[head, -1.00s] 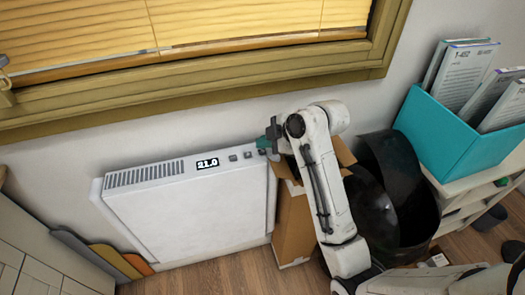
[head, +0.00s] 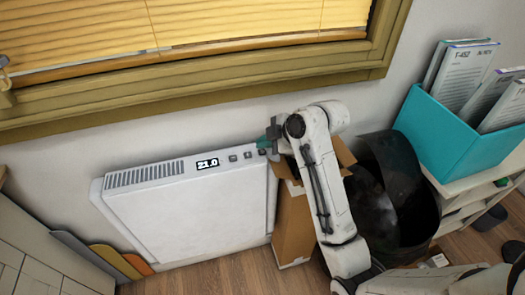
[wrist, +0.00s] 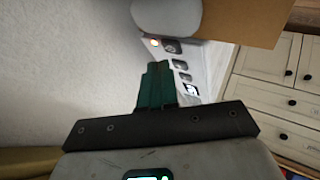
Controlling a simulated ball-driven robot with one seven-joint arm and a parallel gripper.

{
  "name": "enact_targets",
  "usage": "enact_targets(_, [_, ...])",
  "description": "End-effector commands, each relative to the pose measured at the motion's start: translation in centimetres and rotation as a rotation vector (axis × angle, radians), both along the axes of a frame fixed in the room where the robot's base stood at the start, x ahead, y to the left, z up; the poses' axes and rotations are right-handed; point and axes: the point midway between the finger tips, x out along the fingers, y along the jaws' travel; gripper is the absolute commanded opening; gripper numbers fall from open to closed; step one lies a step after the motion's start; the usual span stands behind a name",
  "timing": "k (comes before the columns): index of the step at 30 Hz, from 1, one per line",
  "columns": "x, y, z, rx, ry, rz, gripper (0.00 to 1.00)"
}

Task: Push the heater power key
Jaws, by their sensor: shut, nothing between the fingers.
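The white heater (head: 190,215) stands against the wall under the window, its lit display (head: 207,163) reading 21.0. A row of small dark keys (head: 233,157) runs right of the display. I cannot read which key is power. My gripper (head: 264,142), with green fingers, is shut and empty at the heater's top right end, and its fingers show in the wrist view (wrist: 155,68). I cannot tell whether they touch the heater.
A cardboard box (head: 293,225) stands right of the heater under my arm, beside a black bin (head: 405,190). A teal file box (head: 465,125) sits on a white shelf at right. Coloured panels (head: 105,262) lean left of the heater. The window frame (head: 200,97) is above.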

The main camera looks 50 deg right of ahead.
Motion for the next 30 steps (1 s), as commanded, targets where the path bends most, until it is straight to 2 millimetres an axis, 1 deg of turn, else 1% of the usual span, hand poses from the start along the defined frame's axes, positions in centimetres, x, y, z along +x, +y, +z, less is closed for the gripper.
enact_targets(13, [0.0,0.01,-0.03,0.0,0.0,0.0,0.0])
enact_targets(22, [-0.01,0.01,-0.84,0.001,0.0,-0.001,0.0])
enact_targets(30, [-0.01,0.0,-0.87,0.0,0.0,0.0,0.0])
